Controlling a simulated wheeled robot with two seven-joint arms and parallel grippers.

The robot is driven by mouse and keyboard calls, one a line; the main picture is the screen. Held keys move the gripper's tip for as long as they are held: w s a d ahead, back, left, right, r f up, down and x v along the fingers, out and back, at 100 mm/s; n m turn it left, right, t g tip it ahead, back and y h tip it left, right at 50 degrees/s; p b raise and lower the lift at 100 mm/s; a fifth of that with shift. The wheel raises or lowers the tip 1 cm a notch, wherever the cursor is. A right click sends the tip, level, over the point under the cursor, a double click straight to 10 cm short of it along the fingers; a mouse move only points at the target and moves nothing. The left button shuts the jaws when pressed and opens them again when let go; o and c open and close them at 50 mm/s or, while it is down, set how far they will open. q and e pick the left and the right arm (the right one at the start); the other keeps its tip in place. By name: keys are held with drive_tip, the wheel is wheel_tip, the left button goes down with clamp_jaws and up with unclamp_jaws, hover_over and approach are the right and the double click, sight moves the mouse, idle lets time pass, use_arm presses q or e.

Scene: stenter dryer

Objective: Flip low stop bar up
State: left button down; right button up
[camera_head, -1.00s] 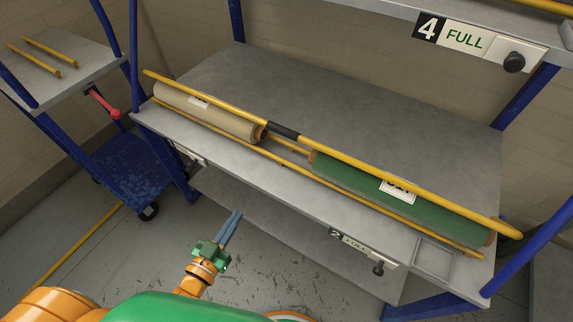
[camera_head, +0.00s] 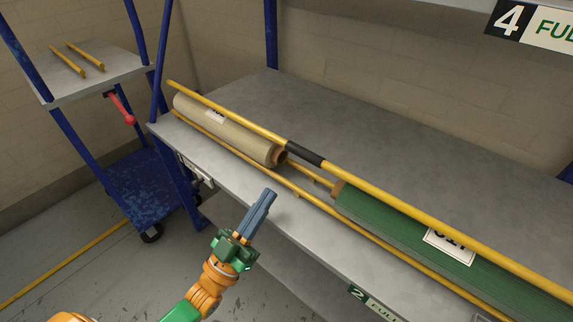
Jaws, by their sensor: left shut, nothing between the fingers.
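A long yellow bar with a black grip (camera_head: 304,153) runs lengthwise along the shelf, in front of or over a beige roll (camera_head: 225,130) and a green roll (camera_head: 400,225). A second yellow rail (camera_head: 290,186) runs near the shelf's front edge. I cannot tell from the picture how the bar is hinged. My left gripper (camera_head: 268,194) is shut and empty. It is near the shelf's front edge, below the black grip in the picture and apart from it. My right gripper is not in view.
The grey shelf (camera_head: 400,130) is bare behind the rolls. A blue post (camera_head: 165,60) stands at its left end. A blue cart (camera_head: 140,190) with a red handle (camera_head: 122,108) is at left. A sign reading 4 (camera_head: 508,20) hangs on an upper shelf.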

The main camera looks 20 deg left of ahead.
sight(313, 158)
use_arm(q)
drive_tip(key=x, duration=0.6)
drive_tip(key=shift+w+d+r, duration=0.1)
drive_tip(key=shift+w+r, duration=0.05)
drive_tip(key=shift+w, duration=0.1)
drive_tip(key=shift+w+d+r, duration=0.2)
drive_tip(key=shift+w+r, duration=0.1)
drive_tip(key=shift+w, duration=0.2)
